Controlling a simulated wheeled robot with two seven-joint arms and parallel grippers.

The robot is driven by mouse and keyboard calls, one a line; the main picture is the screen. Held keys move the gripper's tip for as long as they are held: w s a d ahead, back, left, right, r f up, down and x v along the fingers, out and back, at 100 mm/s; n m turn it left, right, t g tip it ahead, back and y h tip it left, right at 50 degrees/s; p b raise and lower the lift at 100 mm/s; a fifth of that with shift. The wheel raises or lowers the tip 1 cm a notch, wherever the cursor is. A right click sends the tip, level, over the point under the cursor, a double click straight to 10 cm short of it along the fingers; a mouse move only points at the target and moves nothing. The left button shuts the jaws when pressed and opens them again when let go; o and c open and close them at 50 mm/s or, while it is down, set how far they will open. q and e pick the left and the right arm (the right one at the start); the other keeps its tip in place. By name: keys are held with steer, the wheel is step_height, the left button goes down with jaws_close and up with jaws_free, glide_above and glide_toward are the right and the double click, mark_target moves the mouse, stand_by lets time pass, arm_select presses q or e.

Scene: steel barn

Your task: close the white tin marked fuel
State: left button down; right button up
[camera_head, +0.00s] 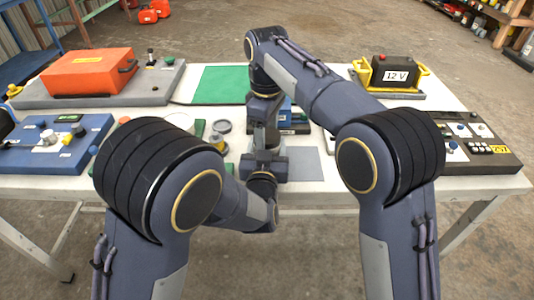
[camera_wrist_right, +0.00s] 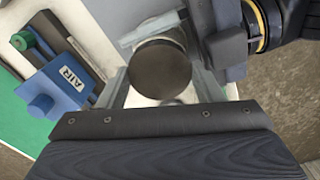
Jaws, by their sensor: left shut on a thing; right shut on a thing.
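A dark round cap (camera_wrist_right: 160,68) shows in the right wrist view between the fingers of my right gripper (camera_wrist_right: 162,80), which is shut on it. A pale surface, probably the white tin (camera_wrist_right: 138,99), shows just below the cap. No fuel marking is visible. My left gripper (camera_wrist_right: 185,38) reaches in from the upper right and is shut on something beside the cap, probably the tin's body. In the head view my right gripper (camera_head: 265,122) points down above my left gripper (camera_head: 265,152) at the table's middle. They hide the tin there. I cannot tell how the cap is seated.
A blue box marked AIR (camera_wrist_right: 62,85) stands close left of the grippers in the wrist view. A green mat (camera_head: 219,84) lies behind. An orange case (camera_head: 88,72), blue panel (camera_head: 55,152), yellow-handled 12 V box (camera_head: 390,73) and dark panel (camera_head: 482,150) stand around the white table (camera_head: 330,188).

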steer(key=m, duration=0.8)
steer(key=shift+m, duration=0.3)
steer(key=o, duration=1.2)
steer(key=shift+c, duration=0.2)
step_height(320, 180, up, 7)
steer(key=shift+r, duration=0.2)
